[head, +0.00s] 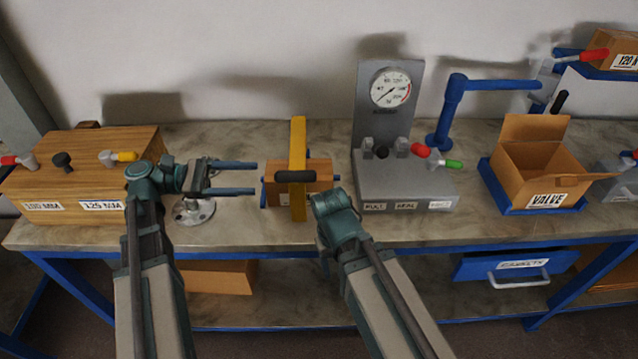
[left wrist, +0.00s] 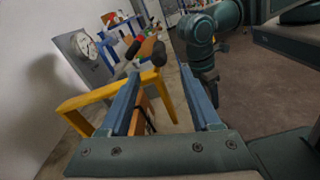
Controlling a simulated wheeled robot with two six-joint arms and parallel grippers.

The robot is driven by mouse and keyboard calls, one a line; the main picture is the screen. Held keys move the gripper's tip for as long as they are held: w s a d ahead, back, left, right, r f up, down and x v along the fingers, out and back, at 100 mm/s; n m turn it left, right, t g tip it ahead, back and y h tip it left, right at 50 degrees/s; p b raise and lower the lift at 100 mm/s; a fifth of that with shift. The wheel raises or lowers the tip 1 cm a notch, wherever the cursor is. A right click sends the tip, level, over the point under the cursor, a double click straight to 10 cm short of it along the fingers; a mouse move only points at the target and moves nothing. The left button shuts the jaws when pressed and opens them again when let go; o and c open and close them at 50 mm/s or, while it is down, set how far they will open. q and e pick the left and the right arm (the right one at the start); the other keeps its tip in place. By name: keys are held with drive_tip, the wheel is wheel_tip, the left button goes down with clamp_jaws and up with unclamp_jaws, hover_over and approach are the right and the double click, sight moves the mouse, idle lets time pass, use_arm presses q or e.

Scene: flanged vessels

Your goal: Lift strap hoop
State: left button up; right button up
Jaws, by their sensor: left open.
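The strap hoop is a yellow upright band (head: 298,140) around a wooden block (head: 273,183), with a dark handle (head: 295,176) across its front. My left gripper (head: 256,179) is open and empty, its two blue fingers pointing right at the hoop from just left of it; a small gap shows. In the left wrist view the yellow hoop (left wrist: 90,98) stands ahead, with part of it behind the open fingers (left wrist: 163,90). My right arm's wrist (head: 338,215) is just right of the hoop's front; its fingers cannot be made out.
A gauge stand (head: 410,185) with red and green levers is right of the hoop. A wooden box (head: 80,180) and a round metal flange (head: 194,211) are at left. A blue post (head: 447,112) and an open carton (head: 540,165) are farther right. The bench front (head: 250,238) is bare.

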sight(306, 176)
use_arm(q)
drive_tip(key=d, duration=1.3)
drive_tip(key=shift+d+r, duration=0.1)
drive_tip(key=shift+d, duration=0.2)
clamp_jaws()
idle(1.1)
